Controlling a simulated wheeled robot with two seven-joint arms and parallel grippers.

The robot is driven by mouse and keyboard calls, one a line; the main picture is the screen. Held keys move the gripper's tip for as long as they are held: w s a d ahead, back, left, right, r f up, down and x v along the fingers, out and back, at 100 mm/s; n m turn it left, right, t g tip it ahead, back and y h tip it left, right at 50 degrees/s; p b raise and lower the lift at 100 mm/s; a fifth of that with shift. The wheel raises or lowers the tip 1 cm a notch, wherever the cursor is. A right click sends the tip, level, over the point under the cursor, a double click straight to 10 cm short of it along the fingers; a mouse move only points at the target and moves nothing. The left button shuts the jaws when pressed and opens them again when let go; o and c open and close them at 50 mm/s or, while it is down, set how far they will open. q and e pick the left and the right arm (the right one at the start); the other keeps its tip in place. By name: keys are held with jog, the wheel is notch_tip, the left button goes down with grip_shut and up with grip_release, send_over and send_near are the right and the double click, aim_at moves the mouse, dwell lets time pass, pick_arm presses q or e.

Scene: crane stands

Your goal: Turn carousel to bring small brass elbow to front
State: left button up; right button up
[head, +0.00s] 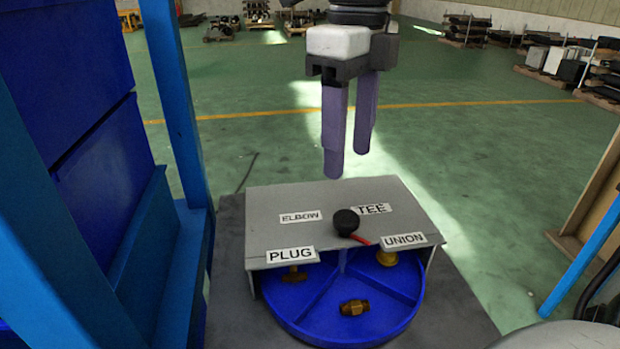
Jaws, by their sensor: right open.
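A blue round carousel (313,329) with divider walls sits partly under a grey cover (278,199). The cover bears the labels ELBOW (300,217), TEE (374,208), PLUG (291,255) and UNION (404,240). A black knob (346,221) stands on the cover, with a red pointer (362,240) angled towards the UNION label. A brass hexagonal fitting (354,307) lies in the front compartment. Other brass pieces show at the left (295,275) and right (387,259) under the cover's edge. I cannot make out an elbow. My right gripper (348,160) is open and empty above the cover's back edge. My left gripper is not in view.
The carousel and cover stand on a dark grey tabletop (452,312). A blue upright post (176,100) and blue bins (68,75) rise close at the left. A wooden frame with a blue post (585,262) is at the right. Open green floor lies behind.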

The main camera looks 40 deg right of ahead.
aim_at(347, 216)
jog(key=f, duration=0.2)
jog(key=s+f, duration=0.1)
jog(key=shift+f, duration=0.35)
notch_tip(347, 216, down, 5)
jog(key=shift+w+f, duration=0.1)
jog(key=shift+f, duration=0.55)
jog(key=shift+w, duration=0.1)
grip_shut()
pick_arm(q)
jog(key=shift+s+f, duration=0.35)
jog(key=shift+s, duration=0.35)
